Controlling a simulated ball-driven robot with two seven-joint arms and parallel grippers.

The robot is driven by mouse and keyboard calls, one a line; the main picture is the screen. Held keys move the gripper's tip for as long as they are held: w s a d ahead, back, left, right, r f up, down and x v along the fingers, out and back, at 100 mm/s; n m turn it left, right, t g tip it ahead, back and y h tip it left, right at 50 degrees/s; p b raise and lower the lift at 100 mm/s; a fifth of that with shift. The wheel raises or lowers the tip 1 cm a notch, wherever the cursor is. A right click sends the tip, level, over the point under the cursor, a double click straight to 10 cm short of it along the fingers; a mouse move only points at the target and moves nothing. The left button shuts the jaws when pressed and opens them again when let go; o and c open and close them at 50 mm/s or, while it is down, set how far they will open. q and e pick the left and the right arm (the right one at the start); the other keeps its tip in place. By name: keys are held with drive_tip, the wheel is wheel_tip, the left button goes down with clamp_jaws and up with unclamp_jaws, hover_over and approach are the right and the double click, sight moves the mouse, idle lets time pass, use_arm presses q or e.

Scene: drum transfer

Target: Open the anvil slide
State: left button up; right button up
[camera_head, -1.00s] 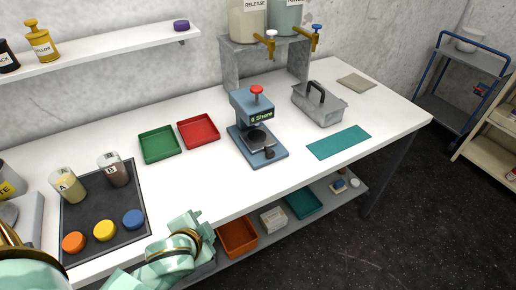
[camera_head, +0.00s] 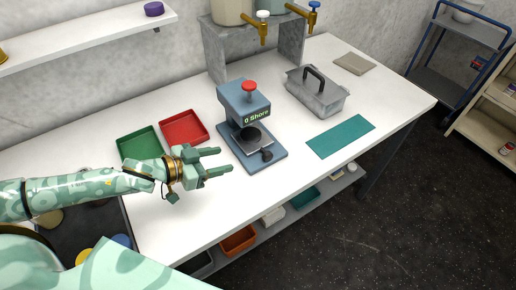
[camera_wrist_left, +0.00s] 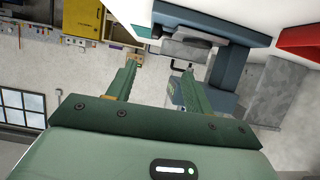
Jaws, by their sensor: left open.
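The blue-grey press (camera_head: 244,110) stands on the white table, with a red knob (camera_head: 249,86) on top and a "0 Shore" display. Its dark round anvil (camera_head: 253,134) sits low on the base, and a dark knob (camera_head: 267,156) is at the base's front. My left gripper (camera_head: 222,162) is open and empty, just left of the base, fingers pointing right toward it. In the left wrist view the two green fingers (camera_wrist_left: 159,83) are spread apart, with the press (camera_wrist_left: 230,65) beyond and to the right of them. My right gripper is not in view.
A green tray (camera_head: 139,146) and a red tray (camera_head: 184,129) lie behind and left of my gripper. A grey box with a black handle (camera_head: 318,92) and a teal mat (camera_head: 340,136) are to the right. The table front between press and edge is clear.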

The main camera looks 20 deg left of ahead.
sight(259, 159)
use_arm(q)
drive_tip(key=b+x, duration=0.2)
drive_tip(key=x, duration=1.1)
drive_tip(key=shift+w+a+f, duration=0.1)
drive_tip(key=shift+f, duration=0.1)
drive_tip(key=shift+w+d+f, duration=0.15)
drive_tip(key=shift+w+d, duration=0.1)
drive_tip(key=shift+w, duration=0.15)
drive_tip(key=shift+s+d, duration=0.1)
drive_tip(key=c, duration=1.1)
drive_tip(key=s+d+p, duration=0.3)
drive_tip(key=s+d, duration=0.1)
drive_tip(key=d, duration=0.1)
drive_tip(key=s+d+p, duration=0.2)
drive_tip(key=shift+d+p, duration=0.35)
drive_tip(key=shift+d, duration=0.05)
drive_tip(key=shift+s+d, duration=0.15)
drive_tip(key=shift+f, duration=0.1)
drive_tip(key=shift+s, duration=0.1)
